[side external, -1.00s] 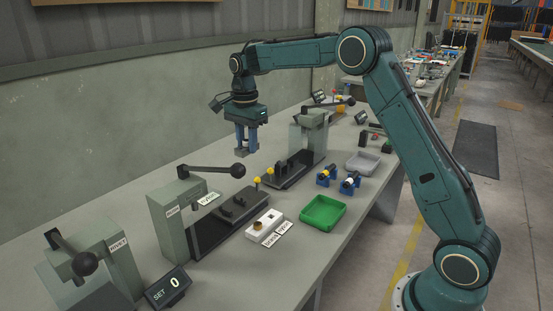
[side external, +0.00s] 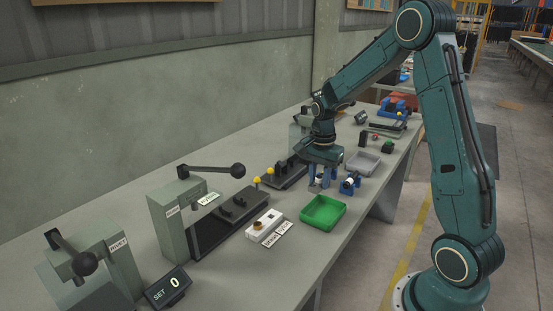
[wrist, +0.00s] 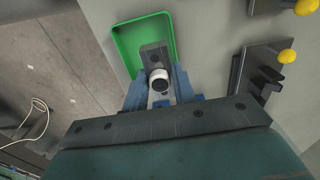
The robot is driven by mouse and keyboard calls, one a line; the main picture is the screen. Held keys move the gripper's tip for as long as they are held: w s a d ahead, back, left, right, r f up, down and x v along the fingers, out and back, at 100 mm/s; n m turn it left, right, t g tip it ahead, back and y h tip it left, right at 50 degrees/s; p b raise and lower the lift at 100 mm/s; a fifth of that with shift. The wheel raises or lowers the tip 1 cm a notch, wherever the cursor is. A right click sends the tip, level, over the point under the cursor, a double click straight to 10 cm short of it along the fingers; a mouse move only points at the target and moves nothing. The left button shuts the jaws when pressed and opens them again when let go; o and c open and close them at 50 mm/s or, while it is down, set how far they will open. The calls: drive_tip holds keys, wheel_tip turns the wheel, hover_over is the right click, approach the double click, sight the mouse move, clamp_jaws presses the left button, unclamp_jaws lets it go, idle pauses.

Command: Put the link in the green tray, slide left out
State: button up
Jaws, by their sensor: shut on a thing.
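In the side view my gripper (side external: 320,183) is low over the bench, beside the blue holder (side external: 348,184) with a white-ended dark cylinder. In the wrist view my gripper (wrist: 159,88) is shut on a dark grey piece with a white ring (wrist: 159,79) around its dark end. I cannot tell for sure whether this is the link. The green tray (side external: 337,212) stands nearer the camera than the gripper; it also shows beyond the held piece in the wrist view (wrist: 124,46). The black slide (side external: 205,237) lies at the press labelled on its front. The fingers hide the second holder.
A white block with a brass bush (side external: 263,224) and label cards lie left of the tray. A grey tray (side external: 363,162) stands behind. A small display (side external: 167,287) reads SET 0. Yellow knobs stand on the middle fixture.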

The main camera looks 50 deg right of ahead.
sight(323, 215)
drive_tip(key=shift+s+d+f, duration=0.1)
drive_tip(key=shift+s+f, duration=0.1)
drive_tip(key=shift+s, duration=0.35)
drive_tip(key=shift+s+d+f, duration=0.1)
drive_tip(key=shift+s+f, duration=0.1)
drive_tip(key=shift+s, duration=0.35)
drive_tip(key=shift+f, duration=0.15)
drive_tip(key=shift+f, duration=3.4)
drive_tip(key=shift+f, duration=0.65)
drive_tip(key=o, duration=1.1)
drive_tip(key=shift+r, duration=0.2)
